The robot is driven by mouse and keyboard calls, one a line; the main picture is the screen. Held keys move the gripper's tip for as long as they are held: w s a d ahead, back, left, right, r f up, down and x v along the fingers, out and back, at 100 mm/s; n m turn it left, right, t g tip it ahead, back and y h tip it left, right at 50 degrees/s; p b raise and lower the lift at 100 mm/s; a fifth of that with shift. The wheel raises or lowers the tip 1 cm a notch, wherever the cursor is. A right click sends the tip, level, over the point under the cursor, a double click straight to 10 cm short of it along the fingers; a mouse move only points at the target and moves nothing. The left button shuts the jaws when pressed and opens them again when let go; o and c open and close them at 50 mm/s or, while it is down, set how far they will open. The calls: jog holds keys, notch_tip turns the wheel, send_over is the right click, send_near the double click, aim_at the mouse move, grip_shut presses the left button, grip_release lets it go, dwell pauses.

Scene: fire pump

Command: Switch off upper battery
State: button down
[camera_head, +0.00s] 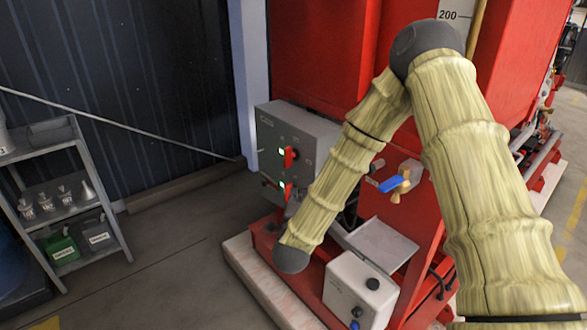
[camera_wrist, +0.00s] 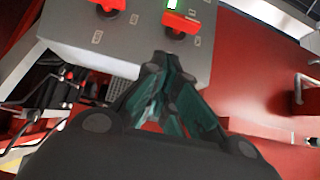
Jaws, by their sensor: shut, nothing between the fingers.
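A grey battery control box (camera_head: 300,133) carries two red rotary switches on its front face. The upper switch (camera_head: 289,157) and the lower switch (camera_head: 287,190) each have a small lit green lamp beside them in the head view. In the wrist view the grey box (camera_wrist: 66,22) fills the top, with one red switch (camera_wrist: 181,24) at centre right and another red switch (camera_wrist: 109,4) cut by the top edge. I cannot tell which is the upper one there. My gripper (camera_wrist: 160,57) is shut and empty, its tips just below the right-hand switch in the picture. It is mostly hidden in the head view.
A red tank (camera_head: 320,50) stands behind the box. A blue-handled valve (camera_head: 391,184) and a white box (camera_head: 360,290) are to the right. A grey shelf (camera_head: 62,150) with bottles stands at left. The floor (camera_head: 170,250) between is clear.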

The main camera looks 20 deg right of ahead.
aim_at(288, 157)
jog(key=shift+w+d+r, duration=0.1)
jog(key=shift+r, duration=0.15)
jog(key=shift+w, duration=0.1)
jog(key=shift+w+a+p+x, duration=0.3)
jog(key=shift+p+x, duration=0.55)
jog(key=shift+x, duration=1.25)
jog(key=shift+w+a+p+x, duration=0.1)
jog(key=shift+a+p+x, duration=0.6)
jog(key=shift+x, duration=1.4)
jog(key=shift+w+a+p+x, duration=0.25)
jog(key=shift+p+x, duration=0.75)
jog(key=shift+x, duration=1.1)
jog(key=shift+a+f+b, duration=0.1)
jog(key=shift+f+b, duration=0.1)
jog(key=shift+b, duration=0.4)
jog(key=shift+m+b, duration=0.3)
